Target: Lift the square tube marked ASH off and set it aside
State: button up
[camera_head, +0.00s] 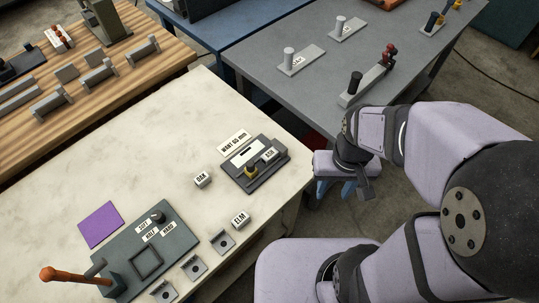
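The piece marked ASH (270,154) sits on a dark grey fixture (243,183) on the cream table. A small yellow part shows beside it on the fixture. A sign reading "WANT 60 mm" (234,141) stands behind the fixture. Similar pieces marked OAK (202,179) and ELM (240,219) stand apart on the table, to its left and front. My gripper (367,193) is dark, off the table's right edge and well right of the ASH piece, touching nothing I can see. Its fingers are too small and angled to tell whether they are open.
A purple square (100,224) lies at the left of the cream table. A dark press plate (183,221) with an orange-handled lever (68,276) and several small grey brackets (222,242) are at the front. The table's back middle is clear. A grey table (300,90) stands behind.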

jog(key=shift+o, duration=0.8)
